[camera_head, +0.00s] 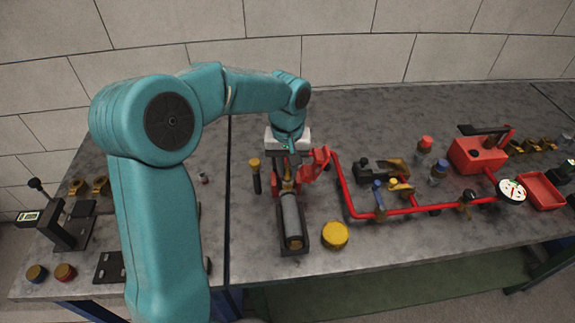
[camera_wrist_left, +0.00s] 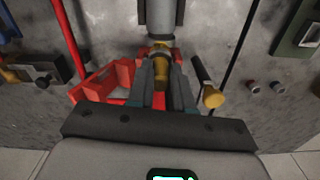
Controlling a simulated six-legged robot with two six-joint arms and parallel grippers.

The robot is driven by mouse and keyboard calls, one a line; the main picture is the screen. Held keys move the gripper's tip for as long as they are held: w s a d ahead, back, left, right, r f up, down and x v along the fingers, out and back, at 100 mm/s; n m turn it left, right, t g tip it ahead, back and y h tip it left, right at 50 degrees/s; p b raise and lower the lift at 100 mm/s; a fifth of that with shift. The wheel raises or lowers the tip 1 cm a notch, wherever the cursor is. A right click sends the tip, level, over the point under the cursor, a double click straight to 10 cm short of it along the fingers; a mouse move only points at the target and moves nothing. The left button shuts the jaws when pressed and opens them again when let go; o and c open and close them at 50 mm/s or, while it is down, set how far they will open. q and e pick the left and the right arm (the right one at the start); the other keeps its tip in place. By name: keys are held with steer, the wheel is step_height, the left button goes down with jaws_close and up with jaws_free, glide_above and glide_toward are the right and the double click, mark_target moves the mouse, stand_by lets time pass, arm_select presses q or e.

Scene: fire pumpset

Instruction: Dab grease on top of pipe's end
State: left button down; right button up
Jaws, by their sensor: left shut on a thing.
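A grey pipe (camera_head: 292,218) lies in a dark cradle (camera_head: 302,243) near the table's front edge. It also shows at the top of the left wrist view (camera_wrist_left: 160,15). My left gripper (camera_head: 287,172) is beyond the pipe's far end, shut on a brass-coloured piece (camera_wrist_left: 161,72) in line with the pipe. I cannot tell whether that piece touches the pipe. A round yellow tin (camera_head: 335,235) sits right of the pipe's near end; its contents are not clear. A dark stick with a brass-coloured end (camera_head: 255,174) is left of the gripper. My right gripper is not in view.
A red open holder (camera_head: 317,162) is close to the gripper's right. A red pipe run (camera_head: 400,212) with valves and a gauge (camera_head: 512,191) fills the table's right part. A black clamp stand (camera_head: 65,225) is at the left. The table's front middle-right is clear.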

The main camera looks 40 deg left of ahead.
arm_select(q)
steer(key=shift+s+d, duration=0.1)
steer(key=shift+d, duration=0.05)
steer(key=shift+s+d+b, duration=0.55)
steer(key=shift+s+d, duration=0.15)
steer(key=shift+d, duration=0.1)
stand_by(0.7)
steer(key=shift+w+a, duration=0.1)
stand_by(0.5)
steer(key=shift+w+a+r, duration=0.1)
steer(key=shift+w+a, duration=0.1)
steer(key=shift+a, duration=0.05)
steer(key=shift+w+a+p, duration=0.5)
steer(key=shift+a, duration=0.1)
stand_by(1.1)
steer(key=shift+s+d+b, duration=0.55)
steer(key=shift+s+d, duration=0.25)
steer(key=shift+d, duration=0.15)
